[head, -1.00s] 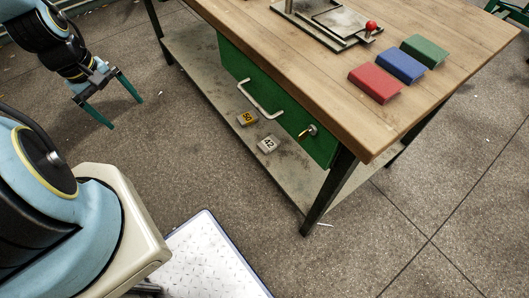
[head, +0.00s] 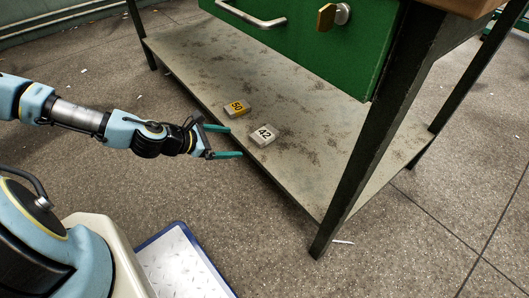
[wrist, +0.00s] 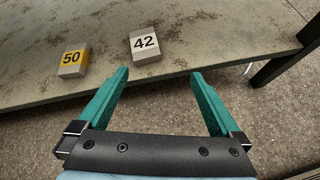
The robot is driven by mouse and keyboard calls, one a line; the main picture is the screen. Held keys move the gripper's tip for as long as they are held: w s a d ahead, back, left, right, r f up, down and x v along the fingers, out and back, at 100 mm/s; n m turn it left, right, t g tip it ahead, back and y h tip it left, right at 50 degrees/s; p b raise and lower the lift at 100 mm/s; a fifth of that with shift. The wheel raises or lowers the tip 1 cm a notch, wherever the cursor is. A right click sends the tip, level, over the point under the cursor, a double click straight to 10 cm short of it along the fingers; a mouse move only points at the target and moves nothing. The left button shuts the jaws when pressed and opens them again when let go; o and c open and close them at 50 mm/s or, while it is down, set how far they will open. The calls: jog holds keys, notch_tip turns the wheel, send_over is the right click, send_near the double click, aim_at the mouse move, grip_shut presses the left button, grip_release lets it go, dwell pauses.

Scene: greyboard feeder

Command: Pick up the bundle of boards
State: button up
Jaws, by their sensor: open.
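Two small grey blocks that look like bundles of boards lie on the lower shelf of the bench. The bundle with a white label "42" (head: 263,136) is the nearer one, and it also shows in the wrist view (wrist: 145,46). The bundle with a yellow label "50" (head: 236,108) lies to its left and also shows in the wrist view (wrist: 72,63). My gripper (head: 236,142) is open and empty at the shelf's front edge. In the wrist view its green fingers (wrist: 160,73) point toward the bundle "42", with a gap between them and it.
The stained lower shelf (head: 205,70) is otherwise bare. A green drawer (head: 330,55) with a handle and a brass padlock (head: 326,17) hangs above it. A dark bench leg (head: 375,140) stands to the right.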

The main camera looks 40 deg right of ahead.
jog(key=d+f+n+t+h+b, duration=0.1)
jog(key=d+f+n+h+b, duration=0.1)
jog(key=d+f+n+b, duration=0.25)
jog(key=b, duration=0.2)
send_near(265, 133)
jog(key=d+f, duration=0.2)
jog(key=d, duration=0.1)
jog(key=shift+s, duration=0.4)
jog(key=x, duration=0.1)
jog(key=b+x, duration=0.1)
jog(key=x, duration=0.1)
jog(key=b+x, duration=0.1)
jog(key=shift+w+d, duration=0.25)
jog(key=shift+w, duration=0.05)
jog(key=shift+d, duration=0.55)
jog(key=shift+c, duration=0.4)
jog(key=c, duration=1.2)
jog(key=shift+c, duration=0.2)
